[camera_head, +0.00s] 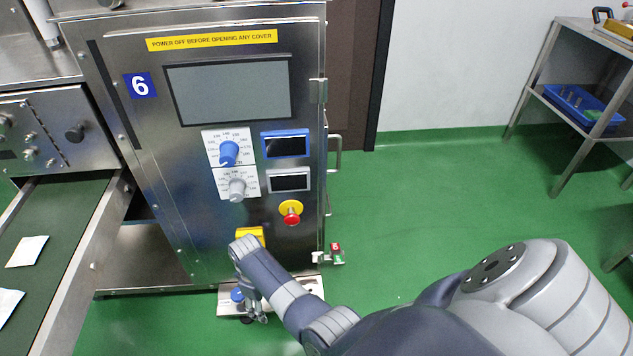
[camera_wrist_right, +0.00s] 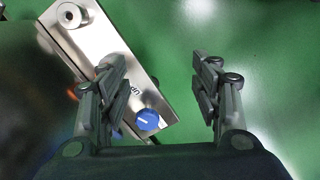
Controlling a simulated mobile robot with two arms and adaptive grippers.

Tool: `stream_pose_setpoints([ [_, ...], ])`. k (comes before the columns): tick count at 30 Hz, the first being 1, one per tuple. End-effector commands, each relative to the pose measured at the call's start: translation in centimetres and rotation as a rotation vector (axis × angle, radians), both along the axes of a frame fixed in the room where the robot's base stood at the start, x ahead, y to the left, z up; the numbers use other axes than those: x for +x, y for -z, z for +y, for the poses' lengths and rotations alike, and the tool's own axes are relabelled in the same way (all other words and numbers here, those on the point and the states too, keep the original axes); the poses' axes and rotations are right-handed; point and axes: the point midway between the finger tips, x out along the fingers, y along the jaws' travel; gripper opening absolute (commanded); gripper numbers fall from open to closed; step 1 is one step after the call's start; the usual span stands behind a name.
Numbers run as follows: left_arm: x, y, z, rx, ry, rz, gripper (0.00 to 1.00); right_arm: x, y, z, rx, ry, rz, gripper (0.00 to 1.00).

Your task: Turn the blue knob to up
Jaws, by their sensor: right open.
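A small blue knob (camera_wrist_right: 148,119) with a white mark sits near one end of a metal plate (camera_wrist_right: 93,52) in the right wrist view. In the head view this blue knob (camera_head: 237,295) shows low at the machine's front, partly behind my right gripper (camera_head: 257,314). In the wrist view my right gripper (camera_wrist_right: 160,76) is open and empty; the knob lies between its fingers, nearer the left one, without visible contact. Another blue knob (camera_head: 228,152) sits on a numbered dial on the machine's panel. My left gripper is not in view.
A conveyor (camera_head: 60,225) with white packets runs at left. Green floor at right is clear up to a steel rack (camera_head: 560,80).

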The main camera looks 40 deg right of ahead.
Motion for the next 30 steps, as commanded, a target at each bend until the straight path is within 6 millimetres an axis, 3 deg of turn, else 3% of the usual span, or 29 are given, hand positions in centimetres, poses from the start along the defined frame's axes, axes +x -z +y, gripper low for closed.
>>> stream_pose_setpoints([
  [1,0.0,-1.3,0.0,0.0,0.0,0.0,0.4,-0.5,-0.7,-0.1,-0.004,-0.004,0.001,0.59],
  [16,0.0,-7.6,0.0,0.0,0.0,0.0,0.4,-5.6,-0.4,-1.2,-0.026,-0.022,-0.022,0.59],
  [30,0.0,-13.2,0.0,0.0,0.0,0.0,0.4,-13.9,1.5,-2.3,-0.037,0.036,-0.066,0.59],
])
